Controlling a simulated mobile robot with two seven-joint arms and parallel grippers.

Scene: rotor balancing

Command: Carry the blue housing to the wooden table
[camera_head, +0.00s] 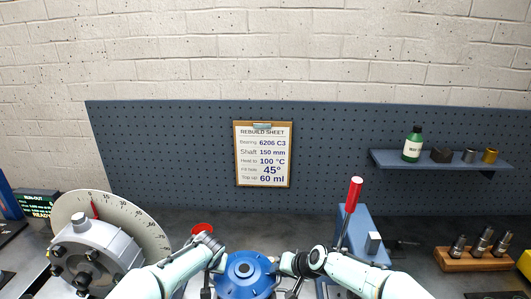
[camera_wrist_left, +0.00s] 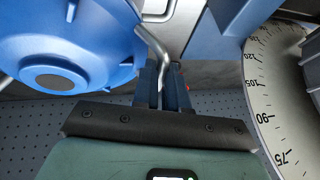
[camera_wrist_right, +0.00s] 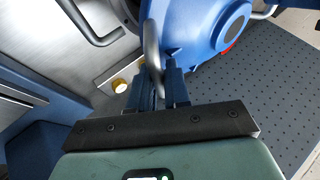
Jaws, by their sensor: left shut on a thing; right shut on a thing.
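The blue housing (camera_head: 246,277) is at the bottom middle of the head view, between my two arms. It is a round blue casting with a dark centre, and it also shows in the left wrist view (camera_wrist_left: 75,45) and the right wrist view (camera_wrist_right: 205,25). My left gripper (camera_wrist_left: 165,75) is shut on a metal bar handle beside the housing. My right gripper (camera_wrist_right: 155,75) is shut on another metal bar handle at the housing's other side. In the head view my right gripper (camera_head: 290,264) is right of the housing. The wooden table does not show clearly.
A grey flanged unit with a dial (camera_head: 140,235) stands at left. A blue device with a red-handled lever (camera_head: 354,193) stands at right. A red cup-like thing (camera_head: 202,230) is behind my left wrist. A wooden block with metal parts (camera_head: 473,260) sits far right. A pegboard (camera_head: 190,150) backs the bench.

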